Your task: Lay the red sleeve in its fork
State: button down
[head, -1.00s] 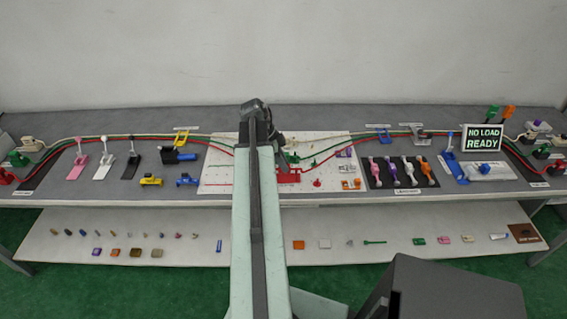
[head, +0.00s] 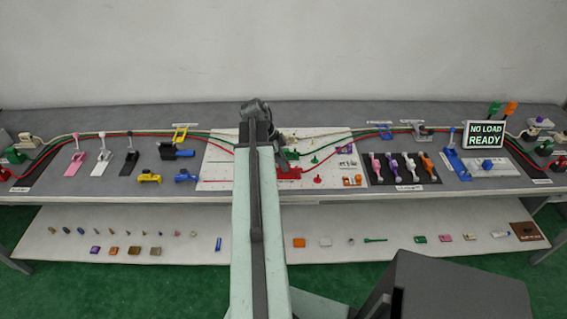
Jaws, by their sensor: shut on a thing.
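My gripper (head: 275,148) is over the white board, mostly hidden behind my own arm; its fingertips do not show clearly. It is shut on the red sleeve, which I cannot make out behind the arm. The red cable (head: 222,148) runs in from both sides towards the gripper. A red fixture (head: 289,173), which looks like the red fork, lies on the board just right of my arm, close to the gripper. I cannot tell whether the sleeve touches it.
The white board (head: 220,173) also bears a green fixture (head: 292,154) and small red pegs (head: 318,180). Green and cream cables run alongside the red one. Several levers (head: 408,165) stand on a dark mat to the right. A sign (head: 485,135) reads "NO LOAD READY".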

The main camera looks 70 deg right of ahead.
dwell(0.3)
jog(key=shift+f+b, duration=0.6)
jog(key=c, duration=0.7)
grip_release()
jog(key=shift+c, duration=0.2)
jog(key=shift+r, duration=0.1)
notch_tip(320, 180, up, 7)
jog(key=p, duration=0.7)
